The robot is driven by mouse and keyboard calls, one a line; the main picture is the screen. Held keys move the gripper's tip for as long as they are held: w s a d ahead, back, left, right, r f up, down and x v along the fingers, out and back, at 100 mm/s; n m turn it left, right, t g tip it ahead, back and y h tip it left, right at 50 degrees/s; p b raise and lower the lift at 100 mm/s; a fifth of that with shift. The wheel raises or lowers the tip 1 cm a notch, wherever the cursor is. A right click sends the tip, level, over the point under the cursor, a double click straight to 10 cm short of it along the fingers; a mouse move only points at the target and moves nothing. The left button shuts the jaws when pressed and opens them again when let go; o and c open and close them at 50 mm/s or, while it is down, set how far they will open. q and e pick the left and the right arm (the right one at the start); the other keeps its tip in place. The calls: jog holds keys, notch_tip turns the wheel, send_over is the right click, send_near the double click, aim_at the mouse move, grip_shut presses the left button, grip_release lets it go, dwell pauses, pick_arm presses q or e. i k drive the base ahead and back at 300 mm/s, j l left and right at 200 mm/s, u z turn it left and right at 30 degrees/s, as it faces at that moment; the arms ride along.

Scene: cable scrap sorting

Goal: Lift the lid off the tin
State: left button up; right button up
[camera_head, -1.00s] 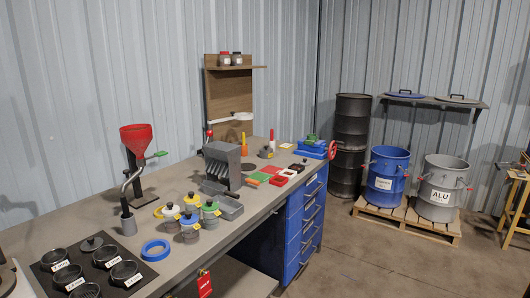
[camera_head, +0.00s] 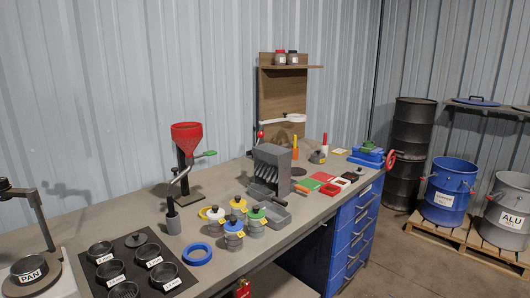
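A black tray (camera_head: 178,284) on the bench holds several round dark tins with white labels, such as the one at its right (camera_head: 163,275); those look open. A dark round piece with a knob (camera_head: 136,239), like a lid, sits at the tray's back; whether a tin is under it I cannot tell. Which of these is the task's tin is not clear. Neither of my grippers is in view.
A blue ring (camera_head: 197,253) lies on the bench (camera_head: 330,201) between tray and pots. A red funnel (camera_head: 187,130) on a stand and a grey slotted machine (camera_head: 271,168) stand behind. A scale pan (camera_head: 28,268) is at the left. Labelled drums (camera_head: 447,188) stand right, on a pallet.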

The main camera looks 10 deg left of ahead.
aim_at(317, 154)
jog(key=i+l+u, duration=0.5)
jog(key=i+l, duration=0.2)
jog(key=i+l+u, duration=0.55)
jog(key=l, duration=0.4)
